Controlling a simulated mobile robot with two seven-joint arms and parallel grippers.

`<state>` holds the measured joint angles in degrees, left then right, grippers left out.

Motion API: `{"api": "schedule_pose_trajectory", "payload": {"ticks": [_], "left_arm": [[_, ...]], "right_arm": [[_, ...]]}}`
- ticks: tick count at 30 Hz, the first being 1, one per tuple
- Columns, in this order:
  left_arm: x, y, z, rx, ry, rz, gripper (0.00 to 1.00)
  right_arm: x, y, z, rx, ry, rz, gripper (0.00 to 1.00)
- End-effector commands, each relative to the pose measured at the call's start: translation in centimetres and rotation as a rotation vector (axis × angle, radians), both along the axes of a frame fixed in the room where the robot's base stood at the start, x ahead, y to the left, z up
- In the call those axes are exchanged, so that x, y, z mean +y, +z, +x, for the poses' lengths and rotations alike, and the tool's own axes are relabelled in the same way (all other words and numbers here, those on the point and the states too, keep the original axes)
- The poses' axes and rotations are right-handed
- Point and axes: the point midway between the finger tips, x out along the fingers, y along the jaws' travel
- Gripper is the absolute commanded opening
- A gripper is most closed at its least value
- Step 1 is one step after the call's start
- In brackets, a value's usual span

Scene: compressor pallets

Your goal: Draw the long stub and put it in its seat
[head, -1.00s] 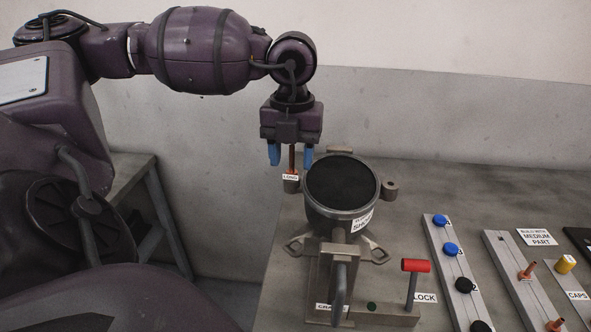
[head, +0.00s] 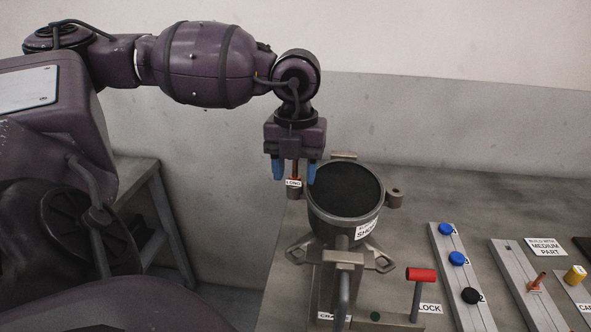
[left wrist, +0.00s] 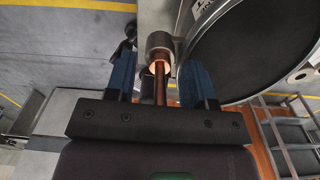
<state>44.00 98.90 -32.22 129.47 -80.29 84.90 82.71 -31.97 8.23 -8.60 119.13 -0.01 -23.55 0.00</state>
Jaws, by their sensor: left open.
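The long stub (head: 296,169) is a thin copper-coloured rod standing upright in a grey holder (head: 291,194) labelled LONG, beside the dark round-topped drum (head: 345,190). My left gripper (head: 295,176) is open above the holder, its blue fingers on either side of the stub. In the left wrist view the copper stub (left wrist: 172,91) runs between the two blue fingers (left wrist: 160,78), with gaps showing at both sides. Its far end enters the metal holder (left wrist: 159,44). A small round lug (head: 395,199) is on the drum's right side; I cannot tell whether it is the seat.
A red-handled lever (head: 421,275) marked LOCK stands in front of the drum. To the right are a rail with blue and black knobs (head: 457,258) and a rail with a copper part (head: 537,281). A yellow cap (head: 575,275) lies further right.

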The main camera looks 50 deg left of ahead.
Motion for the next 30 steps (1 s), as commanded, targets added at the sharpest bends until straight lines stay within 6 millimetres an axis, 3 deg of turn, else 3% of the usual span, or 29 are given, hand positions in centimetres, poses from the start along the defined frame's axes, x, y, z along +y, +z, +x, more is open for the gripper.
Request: {"api": "schedule_pose_trajectory", "payload": {"ticks": [19,28,30], "left_arm": [[0.0,-0.04,-0.02,0.001,0.0,0.0,0.49],[0.0,-0.03,-0.01,0.001,0.0,-0.001,0.03],[0.0,-0.03,-0.01,0.001,0.0,-0.001,0.0]], "right_arm": [[-0.21,-0.12,-0.12,0.003,0.006,-0.007,0.43],[-0.31,-0.15,-0.17,0.005,0.008,-0.01,0.43],[-0.3,-0.16,-0.16,0.005,0.008,-0.01,0.43]]}}
